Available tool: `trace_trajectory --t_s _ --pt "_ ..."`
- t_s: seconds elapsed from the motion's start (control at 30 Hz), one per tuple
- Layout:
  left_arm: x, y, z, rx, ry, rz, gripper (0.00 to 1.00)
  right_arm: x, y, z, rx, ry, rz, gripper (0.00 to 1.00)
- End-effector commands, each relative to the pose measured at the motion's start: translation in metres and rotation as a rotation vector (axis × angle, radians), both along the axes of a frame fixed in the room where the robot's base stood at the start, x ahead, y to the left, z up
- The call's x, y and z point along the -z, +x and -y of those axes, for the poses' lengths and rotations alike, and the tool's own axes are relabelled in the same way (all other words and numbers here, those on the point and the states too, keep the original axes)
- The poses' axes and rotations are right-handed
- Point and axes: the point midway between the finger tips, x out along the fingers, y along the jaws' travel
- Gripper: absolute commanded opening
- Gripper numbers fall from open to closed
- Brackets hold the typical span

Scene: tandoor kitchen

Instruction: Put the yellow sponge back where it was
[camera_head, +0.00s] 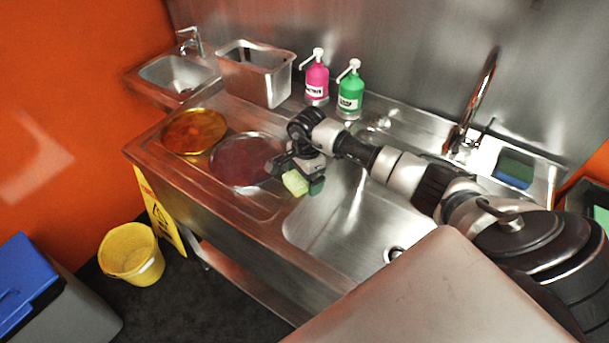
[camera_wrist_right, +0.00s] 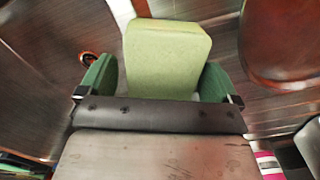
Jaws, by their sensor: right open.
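The yellow sponge (camera_head: 295,183) is a pale yellow-green block near the drainboard's edge beside the sink's left rim. My right gripper (camera_head: 302,178) is at the sponge, with its arm reaching in from the right over the sink. In the right wrist view the sponge (camera_wrist_right: 168,58) stands out between the two green fingertips of the open right gripper (camera_wrist_right: 158,82). Small gaps seem to show on its sides. Whether the sponge rests on the metal is hard to tell. My left gripper is not in view.
A reddish plate (camera_head: 243,160) and an amber plate (camera_head: 195,131) lie on the drainboard to the left. Pink (camera_head: 316,82) and green (camera_head: 350,92) pump bottles stand behind. The sink basin (camera_head: 335,215) looks empty. A blue-green item (camera_head: 514,170) lies right of the tap (camera_head: 472,105).

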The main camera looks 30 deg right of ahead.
Motion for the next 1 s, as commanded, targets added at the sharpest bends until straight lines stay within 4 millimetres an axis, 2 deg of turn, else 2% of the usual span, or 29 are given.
trace_trajectory --t_s 0.2,0.27,0.5,0.7,0.83,1.0 --pt "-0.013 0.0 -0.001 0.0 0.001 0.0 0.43 -0.012 0.0 -0.001 0.0 0.002 -0.001 0.93" --pt "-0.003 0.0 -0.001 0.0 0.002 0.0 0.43 -0.016 0.001 0.001 -0.001 -0.001 0.004 0.93" --pt "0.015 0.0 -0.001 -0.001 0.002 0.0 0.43 -0.069 0.001 0.004 -0.001 -0.003 0.006 0.93" --pt "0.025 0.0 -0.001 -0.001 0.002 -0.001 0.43 -0.107 0.001 0.005 -0.001 -0.001 0.004 0.93" --pt "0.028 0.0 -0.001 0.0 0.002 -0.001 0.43 -0.121 0.0 0.006 0.0 0.0 0.002 0.93" --pt "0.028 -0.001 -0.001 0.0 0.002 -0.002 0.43 -0.127 0.0 0.006 0.0 0.0 -0.001 0.93"
